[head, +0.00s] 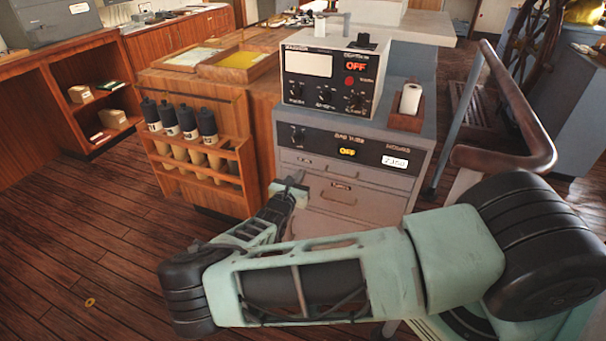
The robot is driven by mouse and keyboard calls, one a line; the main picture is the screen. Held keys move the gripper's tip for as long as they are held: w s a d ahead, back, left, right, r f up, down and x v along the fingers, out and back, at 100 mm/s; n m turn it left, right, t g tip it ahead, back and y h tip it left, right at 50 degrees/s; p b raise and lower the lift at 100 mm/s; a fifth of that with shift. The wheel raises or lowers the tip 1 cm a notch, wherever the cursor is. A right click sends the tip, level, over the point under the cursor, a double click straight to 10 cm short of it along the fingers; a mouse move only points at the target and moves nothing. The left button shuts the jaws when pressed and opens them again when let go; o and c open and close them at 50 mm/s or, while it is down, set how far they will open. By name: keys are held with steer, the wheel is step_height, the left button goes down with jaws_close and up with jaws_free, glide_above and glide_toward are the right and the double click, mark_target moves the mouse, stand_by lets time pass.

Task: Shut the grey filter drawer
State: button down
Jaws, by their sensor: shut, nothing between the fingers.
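The grey cabinet (418,180) stands right of centre, with several grey drawer fronts below its control strip. A wide grey drawer front (352,198) with a small label and handle shows in the middle of them. I cannot read which one is the filter drawer, and cannot tell how far any of them stands out. My gripper (292,184) is shut and empty at the left side of the drawer fronts. Whether it touches them is unclear. My arm hides the lower part of the cabinet.
A grey instrument box (330,82) and a paper roll (410,98) in a wooden holder stand on the cabinet. A wooden rack with dark-capped bottles (188,122) is left of it. A brown handrail (515,150) rises at right. The wooden floor (80,235) at left is mostly clear.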

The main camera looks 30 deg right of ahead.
steer(key=b+v, duration=0.1)
steer(key=v, duration=0.7)
steer(key=shift+a+b, duration=0.3)
steer(key=shift+b, duration=0.05)
steer(key=shift+s+f, duration=0.1)
steer(key=shift+s, duration=0.1)
